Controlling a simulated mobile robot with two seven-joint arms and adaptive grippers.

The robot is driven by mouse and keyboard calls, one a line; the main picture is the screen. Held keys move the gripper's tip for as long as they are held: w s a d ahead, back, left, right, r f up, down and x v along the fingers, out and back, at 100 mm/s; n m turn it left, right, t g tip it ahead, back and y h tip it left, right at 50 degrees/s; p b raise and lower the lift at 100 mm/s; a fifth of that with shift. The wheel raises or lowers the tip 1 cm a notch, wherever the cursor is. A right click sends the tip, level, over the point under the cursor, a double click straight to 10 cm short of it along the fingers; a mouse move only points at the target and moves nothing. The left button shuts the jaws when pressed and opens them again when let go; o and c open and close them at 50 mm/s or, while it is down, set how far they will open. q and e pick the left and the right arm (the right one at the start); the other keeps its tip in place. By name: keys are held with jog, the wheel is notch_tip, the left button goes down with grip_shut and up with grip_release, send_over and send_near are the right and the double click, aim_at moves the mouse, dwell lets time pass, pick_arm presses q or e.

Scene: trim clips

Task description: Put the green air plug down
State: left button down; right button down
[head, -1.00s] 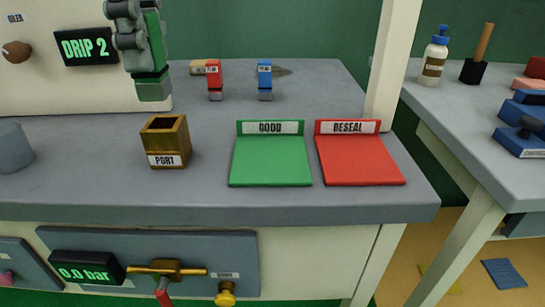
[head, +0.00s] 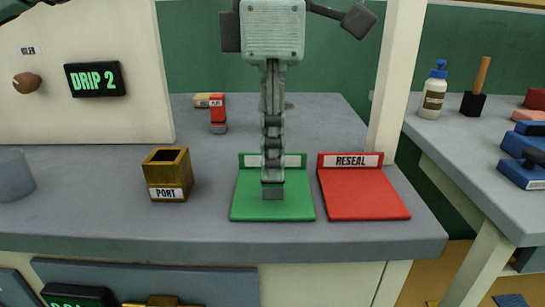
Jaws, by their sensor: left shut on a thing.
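My left gripper (head: 272,176) hangs down in front of the green tray, seen edge-on, and is shut on the green air plug (head: 272,193). Only the plug's grey-green lower end shows below the fingers; the rest is hidden by the gripper. The plug is upright, over the middle of the green tray (head: 245,207). I cannot tell whether its lower end touches the tray. The gripper covers most of the tray's label. My right gripper is not in view.
A red tray (head: 362,195) labelled RESEAL stands just right of the green one. A brass box (head: 167,175) labelled PORT stands to the left. A red plug (head: 218,112) stands behind. A white post (head: 391,90) rises behind the red tray.

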pick_arm(q)
jog(key=shift+f, duration=0.65)
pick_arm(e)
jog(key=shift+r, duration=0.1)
pick_arm(q)
jog(key=shift+f, duration=0.15)
jog(key=c, duration=1.5)
grip_release()
jog(key=shift+o, duration=0.8)
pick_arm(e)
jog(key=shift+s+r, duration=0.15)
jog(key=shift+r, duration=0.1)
